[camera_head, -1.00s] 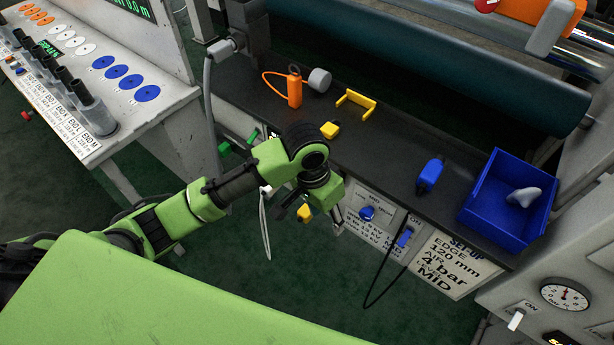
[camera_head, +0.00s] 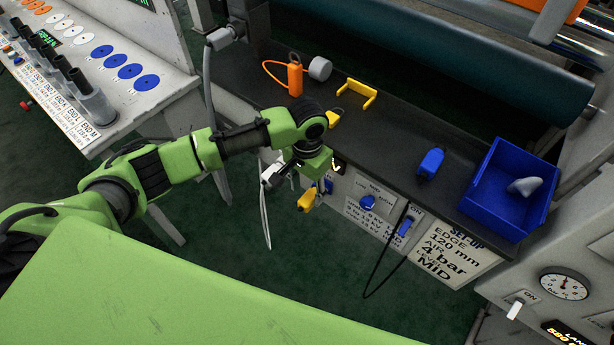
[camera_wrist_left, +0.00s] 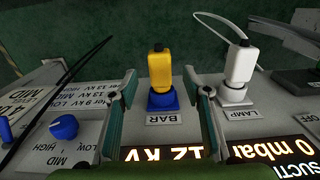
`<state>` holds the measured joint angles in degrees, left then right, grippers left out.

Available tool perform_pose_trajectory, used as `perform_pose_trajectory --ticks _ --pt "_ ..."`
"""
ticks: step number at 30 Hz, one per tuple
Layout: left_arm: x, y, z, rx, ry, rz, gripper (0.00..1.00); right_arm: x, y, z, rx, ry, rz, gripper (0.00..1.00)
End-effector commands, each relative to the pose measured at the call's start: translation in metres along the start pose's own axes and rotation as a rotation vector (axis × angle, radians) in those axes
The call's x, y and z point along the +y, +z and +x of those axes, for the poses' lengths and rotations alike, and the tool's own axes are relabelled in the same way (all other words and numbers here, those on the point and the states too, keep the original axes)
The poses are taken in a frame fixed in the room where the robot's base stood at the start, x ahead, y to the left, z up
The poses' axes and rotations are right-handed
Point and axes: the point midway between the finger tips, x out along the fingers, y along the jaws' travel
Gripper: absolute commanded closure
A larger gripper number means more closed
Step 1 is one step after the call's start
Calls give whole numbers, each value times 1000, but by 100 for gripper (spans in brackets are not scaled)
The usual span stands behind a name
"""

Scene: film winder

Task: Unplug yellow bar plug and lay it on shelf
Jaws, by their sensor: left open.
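The yellow bar plug (camera_wrist_left: 159,70) stands in a blue socket (camera_wrist_left: 162,100) above the BAR label in the left wrist view. It also shows in the head view (camera_head: 307,200) at the front of the shelf, just below my left gripper (camera_head: 299,184). My left gripper is open in the wrist view, one finger on each side of the plug's line, and does not hold it. The dark shelf (camera_head: 400,146) runs behind the panel. My right gripper is not in view.
A white plug (camera_wrist_left: 239,65) with a cable sits at LAMP, right of the yellow plug. Bare shelf lies between the bracket and blue block.

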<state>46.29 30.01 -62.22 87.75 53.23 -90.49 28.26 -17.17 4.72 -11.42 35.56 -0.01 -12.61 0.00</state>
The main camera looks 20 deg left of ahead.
Motion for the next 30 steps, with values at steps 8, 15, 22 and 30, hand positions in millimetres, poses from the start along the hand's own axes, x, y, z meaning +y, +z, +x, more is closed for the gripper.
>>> perform_pose_trajectory --ticks 8,15,22,30 --pt "0 0 37 0 -1 0 56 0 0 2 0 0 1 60" --pt "0 0 43 1 -1 1 56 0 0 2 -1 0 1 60" --pt "0 0 43 1 -1 1 74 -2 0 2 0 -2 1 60" --pt "0 0 43 1 -1 0 99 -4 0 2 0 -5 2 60"
